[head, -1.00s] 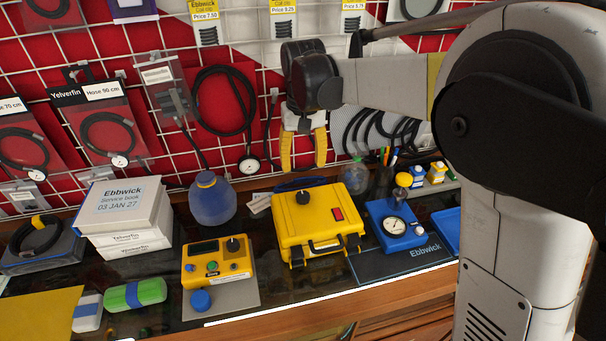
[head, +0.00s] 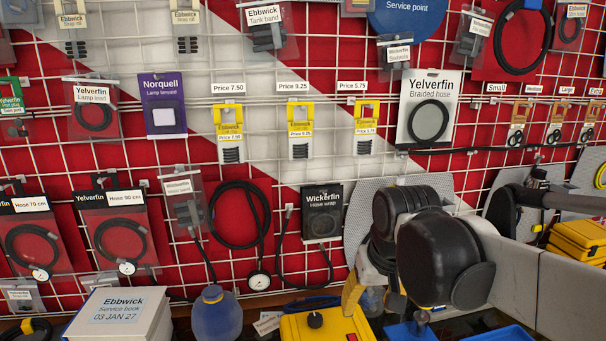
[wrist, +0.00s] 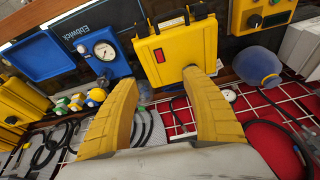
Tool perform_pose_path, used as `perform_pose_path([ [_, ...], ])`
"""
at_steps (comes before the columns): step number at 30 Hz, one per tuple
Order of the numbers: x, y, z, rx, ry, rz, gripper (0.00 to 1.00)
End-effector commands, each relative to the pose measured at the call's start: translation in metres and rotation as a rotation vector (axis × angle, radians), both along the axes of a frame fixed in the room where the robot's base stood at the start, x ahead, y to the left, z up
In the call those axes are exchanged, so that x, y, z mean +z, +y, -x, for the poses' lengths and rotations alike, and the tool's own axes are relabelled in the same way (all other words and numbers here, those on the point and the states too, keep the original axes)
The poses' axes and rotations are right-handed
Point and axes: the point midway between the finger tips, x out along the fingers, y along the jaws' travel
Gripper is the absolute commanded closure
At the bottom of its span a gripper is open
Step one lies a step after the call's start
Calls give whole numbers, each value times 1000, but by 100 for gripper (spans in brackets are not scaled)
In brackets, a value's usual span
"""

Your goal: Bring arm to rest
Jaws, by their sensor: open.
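My gripper (head: 373,294) is in the lower right middle of the head view, in front of the pegboard wall. Its fingers are partly hidden behind my own dark wrist joint. In the wrist view my gripper (wrist: 162,82) shows two yellow fingers spread wide, with nothing between them. A yellow case (wrist: 178,48) with a red switch lies beyond the fingertips, apart from them.
A blue gauge unit (wrist: 104,52), a blue tray (wrist: 47,45) and a blue flask (wrist: 257,66) stand on the bench. The wire grid (head: 290,178) carries packaged hoses and clips behind my arm. A white service book (head: 117,312) lies at the lower left.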

Motion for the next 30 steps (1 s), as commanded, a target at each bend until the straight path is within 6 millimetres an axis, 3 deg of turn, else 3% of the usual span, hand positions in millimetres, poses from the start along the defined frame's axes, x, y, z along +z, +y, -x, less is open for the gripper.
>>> perform_pose_path([
  [1, -7, -12, 21, -15, -39, -3, 44],
  [6, -27, -41, 73, -55, -174, -7, 44],
  [12, -54, -59, 109, -86, -284, -3, 44],
  [17, -63, -64, 118, -95, -317, 0, 44],
  [30, -63, -64, 118, -95, -317, 0, 44],
])
